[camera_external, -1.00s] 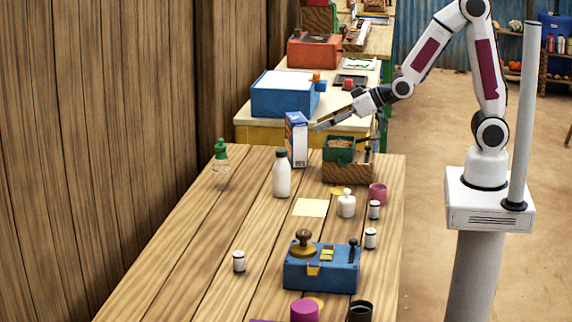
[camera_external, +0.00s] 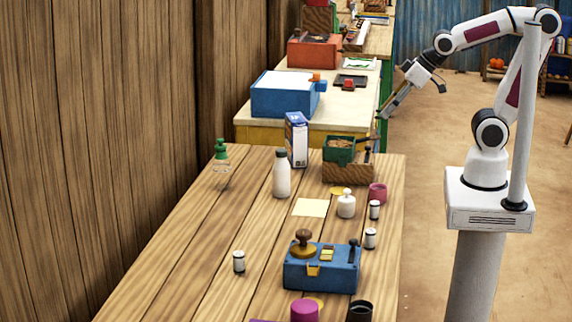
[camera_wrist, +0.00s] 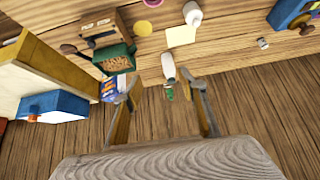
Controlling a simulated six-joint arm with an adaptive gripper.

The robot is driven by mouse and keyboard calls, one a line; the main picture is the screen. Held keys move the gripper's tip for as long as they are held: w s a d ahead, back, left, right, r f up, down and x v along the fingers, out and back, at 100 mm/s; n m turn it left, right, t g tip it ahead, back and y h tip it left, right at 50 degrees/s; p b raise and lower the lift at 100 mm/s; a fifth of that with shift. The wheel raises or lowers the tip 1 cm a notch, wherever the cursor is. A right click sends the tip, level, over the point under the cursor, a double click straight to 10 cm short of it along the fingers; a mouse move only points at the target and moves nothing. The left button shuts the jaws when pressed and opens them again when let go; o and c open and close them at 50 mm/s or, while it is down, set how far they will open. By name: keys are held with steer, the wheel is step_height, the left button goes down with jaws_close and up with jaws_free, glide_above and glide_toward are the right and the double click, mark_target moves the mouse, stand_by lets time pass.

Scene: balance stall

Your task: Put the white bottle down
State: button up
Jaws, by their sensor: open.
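The white bottle (camera_external: 281,180) with a grey-green cap stands upright on the near wooden table, left of the cream square card (camera_external: 310,208). In the wrist view the white bottle (camera_wrist: 168,64) shows ahead, beyond the fingertips. My gripper (camera_external: 392,104) is open and empty. It is in the air to the right of the far tables, well away from the bottle. In the wrist view my gripper's two fingers (camera_wrist: 165,92) are spread wide with nothing between them.
A blue-and-white carton (camera_external: 297,140) stands behind the bottle, and a green-capped bottle (camera_external: 221,155) stands to its left. The table's left front is mostly clear.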

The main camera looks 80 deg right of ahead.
steer(key=s+g, duration=0.1)
steer(key=s, duration=0.9)
steer(key=shift+s+d+r+g, duration=0.15)
steer(key=shift+d+r+g, duration=0.2)
steer(key=shift+g, duration=0.05)
